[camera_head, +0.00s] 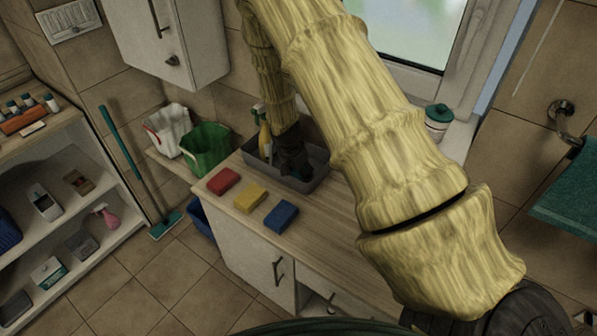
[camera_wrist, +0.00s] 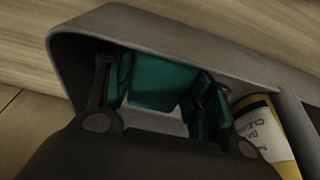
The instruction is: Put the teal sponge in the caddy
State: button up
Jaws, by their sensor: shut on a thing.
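The teal sponge (camera_wrist: 160,82) is between the fingers of my gripper (camera_wrist: 165,95) in the wrist view, and the gripper is shut on it. The grey caddy (camera_wrist: 110,18) surrounds the sponge and fingers, its wall rising beyond them. Whether the sponge touches the caddy floor I cannot tell.
Red (camera_head: 223,181), yellow (camera_head: 249,197) and blue (camera_head: 281,216) sponges lie on the counter (camera_head: 330,225) in front. A green bucket (camera_head: 207,148) is left of the caddy.

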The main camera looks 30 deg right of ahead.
jog(key=o, duration=0.8)
jog(key=shift+f, duration=0.1)
jog(key=shift+r, duration=0.25)
jog(key=shift+b+v, duration=2.25)
jog(key=shift+v, duration=3.65)
jog(key=shift+a, duration=0.1)
